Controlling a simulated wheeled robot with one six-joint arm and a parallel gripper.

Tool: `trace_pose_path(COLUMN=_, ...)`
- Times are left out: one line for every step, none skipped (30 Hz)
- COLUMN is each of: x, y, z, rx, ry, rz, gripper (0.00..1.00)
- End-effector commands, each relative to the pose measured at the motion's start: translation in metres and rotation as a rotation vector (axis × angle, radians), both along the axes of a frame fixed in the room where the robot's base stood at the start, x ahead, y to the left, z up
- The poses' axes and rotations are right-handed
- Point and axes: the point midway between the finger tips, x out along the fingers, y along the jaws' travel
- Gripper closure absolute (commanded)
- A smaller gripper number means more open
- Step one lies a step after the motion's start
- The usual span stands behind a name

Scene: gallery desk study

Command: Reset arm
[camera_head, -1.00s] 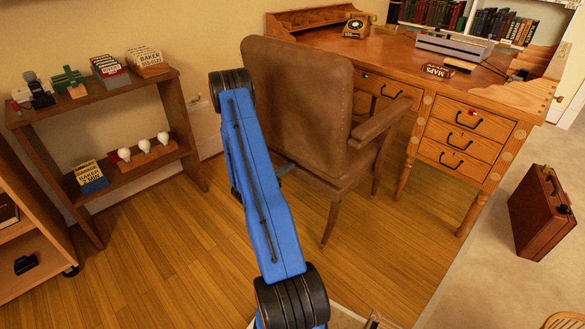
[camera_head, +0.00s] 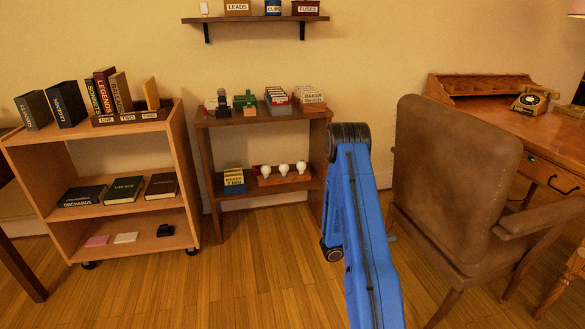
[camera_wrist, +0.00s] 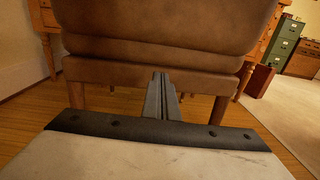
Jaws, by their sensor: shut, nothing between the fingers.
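My blue arm (camera_head: 362,225) rises in the head view, between the dark low shelf and the brown leather chair (camera_head: 455,165). My gripper is out of sight in the head view. In the wrist view my gripper (camera_wrist: 162,80) shows as two dark fingers pressed together with nothing between them. It points at the leather chair (camera_wrist: 165,40), whose back and seat edge fill the upper middle of that view. I cannot tell the exact gap between fingertips and chair.
A wooden cart (camera_head: 185,165) with books stands left. A dark low shelf (camera_head: 209,150) holds card boxes and bulbs. A wall shelf (camera_head: 255,19) hangs above. A wooden desk (camera_head: 480,95) is right. A green cabinet (camera_wrist: 287,42) stands far right. Open floor (camera_head: 250,275) lies in front.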

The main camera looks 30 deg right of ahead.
Motion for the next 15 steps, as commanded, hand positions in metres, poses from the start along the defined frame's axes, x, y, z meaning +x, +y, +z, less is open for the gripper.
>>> trace_pose_path(x=0.000, y=0.000, z=0.000, rx=0.000, ry=0.000, rz=0.000, gripper=1.00)
trace_pose_path(x=0.000, y=0.000, z=0.000, rx=0.000, ry=0.000, rz=0.000, gripper=1.00)
trace_pose_path(x=0.000, y=0.000, z=0.001, rx=0.000, ry=-0.001, rz=-0.001, gripper=1.00)
trace_pose_path(x=0.000, y=0.000, z=0.002, rx=0.000, ry=-0.003, rz=-0.002, gripper=1.00)
trace_pose_path(x=0.000, y=0.001, z=0.004, rx=0.000, ry=-0.007, rz=-0.005, gripper=1.00)
trace_pose_path(x=0.000, y=0.002, z=0.009, rx=-0.001, ry=-0.015, rz=-0.010, gripper=1.00)
trace_pose_path(x=0.000, y=0.003, z=0.014, rx=-0.001, ry=-0.024, rz=-0.016, gripper=1.00)
trace_pose_path(x=0.000, y=0.005, z=0.020, rx=-0.001, ry=-0.033, rz=-0.024, gripper=1.00)
trace_pose_path(x=-0.001, y=0.008, z=0.029, rx=-0.001, ry=-0.048, rz=-0.036, gripper=1.00)
trace_pose_path(x=-0.002, y=0.010, z=0.036, rx=0.001, ry=-0.062, rz=-0.048, gripper=1.00)
trace_pose_path(x=-0.003, y=0.013, z=0.044, rx=0.002, ry=-0.077, rz=-0.060, gripper=1.00)
trace_pose_path(x=-0.004, y=0.017, z=0.055, rx=0.005, ry=-0.100, rz=-0.077, gripper=1.00)
trace_pose_path(x=-0.006, y=0.021, z=0.064, rx=0.006, ry=-0.117, rz=-0.091, gripper=1.00)
trace_pose_path(x=-0.007, y=0.025, z=0.073, rx=0.009, ry=-0.134, rz=-0.103, gripper=1.00)
trace_pose_path(x=-0.009, y=0.030, z=0.083, rx=0.013, ry=-0.157, rz=-0.121, gripper=1.00)
